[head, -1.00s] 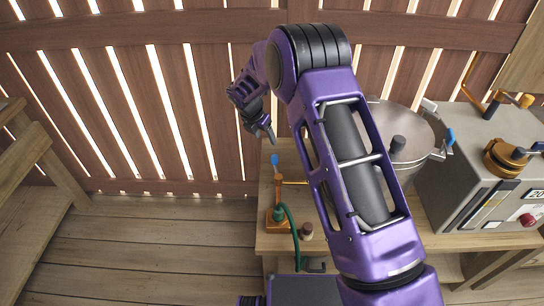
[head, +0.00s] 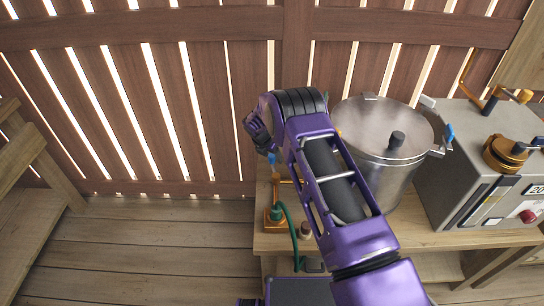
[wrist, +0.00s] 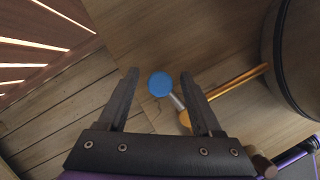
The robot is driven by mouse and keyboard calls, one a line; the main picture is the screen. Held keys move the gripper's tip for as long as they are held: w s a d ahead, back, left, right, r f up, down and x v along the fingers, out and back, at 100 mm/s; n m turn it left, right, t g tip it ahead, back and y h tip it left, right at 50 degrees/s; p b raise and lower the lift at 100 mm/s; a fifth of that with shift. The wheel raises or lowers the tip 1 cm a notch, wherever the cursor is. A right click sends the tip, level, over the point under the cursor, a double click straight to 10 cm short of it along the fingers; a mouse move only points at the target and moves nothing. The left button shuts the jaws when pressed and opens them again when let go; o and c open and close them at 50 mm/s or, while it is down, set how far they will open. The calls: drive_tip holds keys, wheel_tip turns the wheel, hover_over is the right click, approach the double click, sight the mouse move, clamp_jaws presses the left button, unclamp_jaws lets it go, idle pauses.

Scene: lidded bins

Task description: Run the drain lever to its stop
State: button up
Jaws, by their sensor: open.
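The drain lever has a blue round knob (head: 272,158) and sits on a brass valve (head: 274,216) with a green hose at the bench's left end. In the wrist view the blue knob (wrist: 160,84) is between my gripper's two fingers (wrist: 158,78), a little nearer the camera than their tips in the picture. A pale metal rod runs from the knob down to a brass joint (wrist: 185,118). My gripper is open, and I see no clear contact with the knob.
A lidded steel pot (head: 372,150) stands on the wooden bench (head: 400,236), right of my arm. A grey control box (head: 470,165) stands further right. A brass pipe (wrist: 238,80) runs toward the pot. The slatted wall is behind; floor left of the bench is clear.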

clamp_jaws()
idle(0.3)
